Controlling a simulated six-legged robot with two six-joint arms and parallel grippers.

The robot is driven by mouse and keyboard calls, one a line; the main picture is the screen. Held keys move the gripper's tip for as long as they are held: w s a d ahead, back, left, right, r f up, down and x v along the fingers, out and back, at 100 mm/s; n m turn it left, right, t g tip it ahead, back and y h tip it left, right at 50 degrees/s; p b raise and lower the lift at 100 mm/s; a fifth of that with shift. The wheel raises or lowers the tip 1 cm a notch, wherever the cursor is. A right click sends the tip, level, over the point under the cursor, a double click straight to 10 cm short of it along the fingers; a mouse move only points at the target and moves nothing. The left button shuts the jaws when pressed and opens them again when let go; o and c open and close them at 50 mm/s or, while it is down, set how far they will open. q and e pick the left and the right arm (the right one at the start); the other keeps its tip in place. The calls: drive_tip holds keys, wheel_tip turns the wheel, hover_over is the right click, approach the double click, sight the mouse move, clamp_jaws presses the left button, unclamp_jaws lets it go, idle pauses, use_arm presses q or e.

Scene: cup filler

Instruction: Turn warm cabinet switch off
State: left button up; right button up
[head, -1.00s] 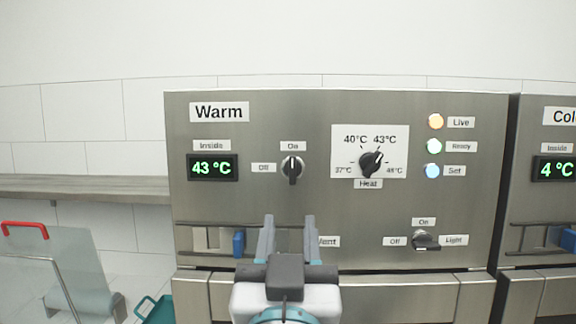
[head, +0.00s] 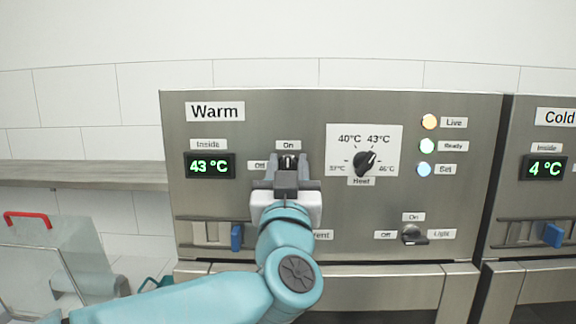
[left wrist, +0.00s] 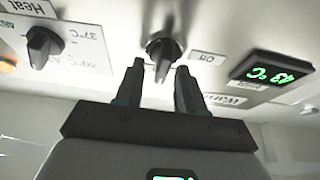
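The warm cabinet switch is a black rotary knob (head: 288,161) on the steel panel, between the "On" label above and the "Off" label (head: 257,165) at left. Its grip stands upright, in line with "On". My left gripper (head: 289,168) is in front of it, open, with one finger on each side of the knob. In the left wrist view the knob (left wrist: 163,52) shows between and just beyond the fingertips (left wrist: 160,73), its grip lying between them. I cannot tell whether the fingers touch it. My right gripper is not in view.
The heat knob (head: 365,163) is right of the switch, near 43°C. The light switch (head: 413,235) is lower right and a blue slider (head: 237,237) lower left. The display (head: 210,166) reads 43 °C. The Live, Ready and Set lamps glow. The cold cabinet (head: 540,190) stands at right.

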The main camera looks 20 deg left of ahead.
use_arm(q)
clamp_jaws()
drive_tip(key=shift+n, duration=0.4)
drive_tip(key=n+y+b, duration=0.1)
drive_tip(key=n+y, duration=0.1)
drive_tip(key=n, duration=0.1)
drive_tip(key=shift+a+f+n+g, duration=0.1)
drive_tip(key=shift+n+g, duration=0.3)
drive_tip(key=n+g+y, duration=0.1)
drive_tip(key=n, duration=0.2)
drive_tip(key=n+g+y, duration=0.1)
drive_tip(key=n, duration=0.2)
drive_tip(key=n+g+y+b, duration=0.1)
drive_tip(key=n, duration=0.1)
drive_tip(key=shift+a+n, duration=0.15)
drive_tip(key=shift+n, duration=0.25)
drive_tip(key=n+g, duration=0.1)
drive_tip(key=n, duration=0.3)
drive_tip(key=n+g+p, duration=0.1)
drive_tip(key=n+g, duration=0.1)
drive_tip(key=n, duration=0.3)
drive_tip(key=shift+s+f, duration=0.1)
drive_tip(key=shift+a+g+p, duration=0.1)
drive_tip(key=shift+g+p, duration=0.2)
